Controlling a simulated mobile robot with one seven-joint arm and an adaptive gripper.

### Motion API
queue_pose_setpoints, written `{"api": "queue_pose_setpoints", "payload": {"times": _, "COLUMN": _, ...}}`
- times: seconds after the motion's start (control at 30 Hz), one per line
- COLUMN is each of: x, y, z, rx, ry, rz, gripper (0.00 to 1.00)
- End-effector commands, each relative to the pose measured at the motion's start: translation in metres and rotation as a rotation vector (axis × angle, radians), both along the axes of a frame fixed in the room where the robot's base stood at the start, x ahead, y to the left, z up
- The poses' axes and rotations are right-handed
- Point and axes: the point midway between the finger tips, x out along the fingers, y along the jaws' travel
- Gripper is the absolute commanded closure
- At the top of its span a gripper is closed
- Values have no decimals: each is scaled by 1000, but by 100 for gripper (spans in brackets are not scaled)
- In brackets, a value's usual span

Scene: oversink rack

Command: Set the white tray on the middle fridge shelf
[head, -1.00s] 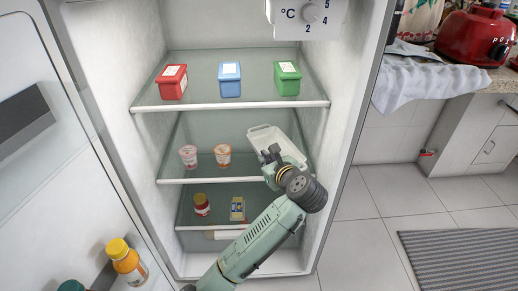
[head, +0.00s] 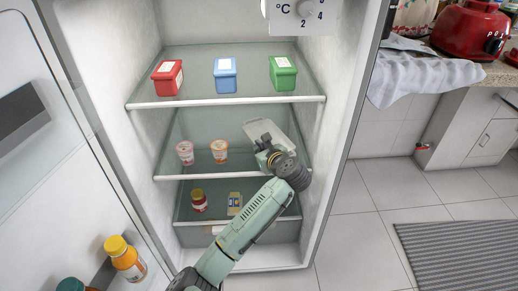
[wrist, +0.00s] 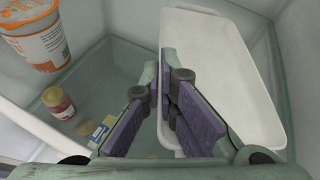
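The white tray (head: 278,133) is at the right part of the middle fridge shelf (head: 200,173), turned at an angle. In the wrist view the tray (wrist: 225,50) fills the right side, with its long left rim running down to my fingers. My gripper (wrist: 160,75) is at this rim, one purple-padded finger on each side, and appears shut on it. In the head view my gripper (head: 266,146) covers the tray's near left part. I cannot tell whether the tray's whole base touches the shelf.
A pink cup (head: 185,152) and an orange cup (head: 219,151) stand left on the middle shelf. Red (head: 167,78), blue (head: 225,75) and green (head: 283,74) boxes stand on the top shelf. A jar (head: 199,200) and a small carton (head: 234,203) are below. The fridge's right wall (head: 335,120) is close.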

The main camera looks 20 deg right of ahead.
Motion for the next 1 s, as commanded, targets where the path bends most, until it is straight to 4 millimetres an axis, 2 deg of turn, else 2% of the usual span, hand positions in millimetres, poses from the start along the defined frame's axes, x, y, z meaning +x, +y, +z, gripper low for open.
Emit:
{"api": "queue_pose_setpoints", "payload": {"times": 0.1, "x": 0, "y": 0, "z": -3, "rx": 0, "ry": 0, "rz": 0, "gripper": 100}}
{"api": "queue_pose_setpoints", "payload": {"times": 0.47, "x": 0, "y": 0, "z": -3, "rx": 0, "ry": 0, "rz": 0, "gripper": 75}}
{"api": "queue_pose_setpoints", "payload": {"times": 0.8, "x": 0, "y": 0, "z": 1, "rx": 0, "ry": 0, "rz": -1, "gripper": 75}}
{"api": "queue_pose_setpoints", "payload": {"times": 1.0, "x": -27, "y": -3, "z": 11, "rx": -3, "ry": 0, "rz": -3, "gripper": 75}}
